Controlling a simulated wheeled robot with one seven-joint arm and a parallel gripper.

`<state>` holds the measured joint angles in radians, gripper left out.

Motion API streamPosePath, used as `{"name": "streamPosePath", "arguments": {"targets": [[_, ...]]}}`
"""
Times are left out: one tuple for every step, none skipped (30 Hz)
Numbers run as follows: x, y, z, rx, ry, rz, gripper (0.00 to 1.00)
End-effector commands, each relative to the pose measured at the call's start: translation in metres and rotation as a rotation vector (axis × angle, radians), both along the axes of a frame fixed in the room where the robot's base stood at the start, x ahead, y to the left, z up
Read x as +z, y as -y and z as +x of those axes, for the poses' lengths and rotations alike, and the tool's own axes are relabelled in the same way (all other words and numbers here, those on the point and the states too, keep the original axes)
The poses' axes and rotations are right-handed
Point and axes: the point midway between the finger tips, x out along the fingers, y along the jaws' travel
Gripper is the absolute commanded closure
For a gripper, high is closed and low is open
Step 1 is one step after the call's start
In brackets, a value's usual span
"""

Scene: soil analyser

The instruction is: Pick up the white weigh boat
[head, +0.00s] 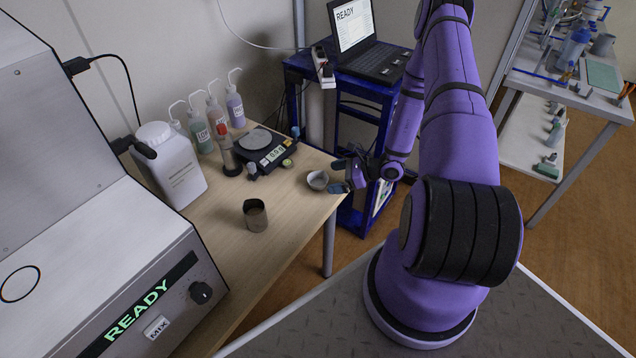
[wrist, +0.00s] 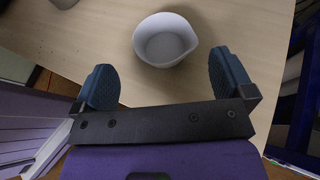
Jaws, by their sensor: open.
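The white weigh boat (head: 318,180) is a small round bowl on the wooden table near its right edge, in the head view. My gripper (head: 342,176) is at the table's right edge, just right of the boat. In the wrist view my gripper (wrist: 163,80) is open and empty, its two blue-padded fingers wide apart. The fingers do not appear to touch the boat.
A metal beaker (head: 256,215) stands left of the boat. A balance (head: 264,150), several wash bottles (head: 217,115) and a white jug (head: 172,165) stand behind. The analyser (head: 120,270) fills the left. A blue cart (head: 345,85) with a laptop (head: 365,45) is behind the table.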

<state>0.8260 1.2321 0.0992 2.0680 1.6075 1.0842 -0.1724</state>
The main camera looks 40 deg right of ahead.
Motion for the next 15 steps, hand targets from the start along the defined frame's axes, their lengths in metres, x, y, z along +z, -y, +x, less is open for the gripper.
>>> {"name": "streamPosePath", "arguments": {"targets": [[-0.001, -0.001, 0.001, 0.000, 0.000, 0.000, 0.00], [-0.001, -0.002, 0.002, -0.001, 0.000, 0.000, 0.00], [-0.001, -0.003, 0.003, -0.001, 0.000, 0.000, 0.00], [-0.002, -0.004, 0.004, 0.000, 0.000, 0.000, 0.00], [-0.002, -0.005, 0.006, 0.000, 0.000, 0.000, 0.00], [-0.003, -0.008, 0.008, 0.001, 0.000, 0.000, 0.00], [-0.004, -0.010, 0.011, 0.002, 0.000, 0.000, 0.00], [-0.005, -0.013, 0.014, 0.003, 0.001, 0.001, 0.00], [-0.007, -0.016, 0.018, 0.002, 0.001, 0.001, 0.00], [-0.008, -0.019, 0.021, 0.002, 0.000, 0.000, 0.00], [-0.010, -0.022, 0.024, 0.003, 0.000, 0.000, 0.00], [-0.012, -0.026, 0.028, 0.003, 0.000, 0.000, 0.00], [-0.014, -0.029, 0.030, 0.002, -0.001, 0.000, 0.00], [-0.015, -0.031, 0.032, 0.002, -0.001, 0.000, 0.00], [-0.016, -0.033, 0.035, 0.001, 0.000, 0.000, 0.00]]}}
